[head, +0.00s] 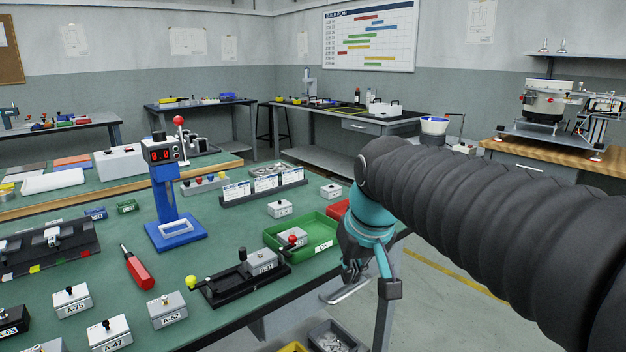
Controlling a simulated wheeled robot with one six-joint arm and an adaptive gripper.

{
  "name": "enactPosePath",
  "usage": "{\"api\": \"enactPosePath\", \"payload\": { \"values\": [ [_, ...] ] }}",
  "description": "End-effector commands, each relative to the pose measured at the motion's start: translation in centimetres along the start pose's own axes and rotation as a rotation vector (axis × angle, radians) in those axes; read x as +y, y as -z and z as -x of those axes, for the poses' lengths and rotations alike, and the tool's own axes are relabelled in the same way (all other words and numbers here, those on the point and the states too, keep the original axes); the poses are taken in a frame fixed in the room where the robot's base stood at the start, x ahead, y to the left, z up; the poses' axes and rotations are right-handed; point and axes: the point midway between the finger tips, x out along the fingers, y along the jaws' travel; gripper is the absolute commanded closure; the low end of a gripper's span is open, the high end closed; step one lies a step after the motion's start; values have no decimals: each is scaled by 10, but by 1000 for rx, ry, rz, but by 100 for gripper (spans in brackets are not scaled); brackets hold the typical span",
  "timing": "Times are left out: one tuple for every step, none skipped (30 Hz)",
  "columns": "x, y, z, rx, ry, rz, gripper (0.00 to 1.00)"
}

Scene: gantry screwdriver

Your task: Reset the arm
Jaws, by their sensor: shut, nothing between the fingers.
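My arm comes in from the right in a black ribbed sleeve. At its end my gripper (372,284), teal and dark grey, points down just off the right edge of the green-topped bench (228,281), beside the green tray. Its fingers are partly hidden by the wrist, and I see nothing held in them. A red screwdriver (138,268) lies on the bench at the left, apart from my gripper. A blue stand with a red digital display (165,190) stands upright behind it.
A green tray (336,249) holds a grey block near the bench's right edge. A black fixture (240,283) with a grey block lies in front. Several labelled grey blocks stand at the front left. Bins (336,337) sit below the bench edge. Floor to the right is open.

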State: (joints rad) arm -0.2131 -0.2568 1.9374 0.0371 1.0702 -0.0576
Motion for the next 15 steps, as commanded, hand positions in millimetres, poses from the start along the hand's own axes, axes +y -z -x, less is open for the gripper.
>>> {"api": "enactPosePath", "payload": {
  "values": [
    [7, -24, -5, 2, -12, -26, 100],
    [10, -37, -8, 6, -19, -41, 100],
    [15, -56, -13, 10, -29, -63, 100],
    [19, -70, -17, 12, -36, -78, 100],
    [22, -84, -20, 16, -43, -92, 100],
    [26, -103, -24, 19, -52, -111, 100],
    [28, -116, -27, 24, -59, -124, 100],
    [31, -128, -29, 27, -66, -136, 100],
    [34, -145, -33, 30, -75, -151, 100],
    [36, -156, -35, 34, -81, -160, 100],
    [37, -166, -36, 37, -87, -169, 100],
    [39, -178, -38, 40, -93, -179, 100],
    [40, -186, -38, 43, -98, -187, 100],
    [41, -192, -37, 46, -102, -194, 100],
    [42, -197, -36, 55, -107, -202, 100]
  ]
}}
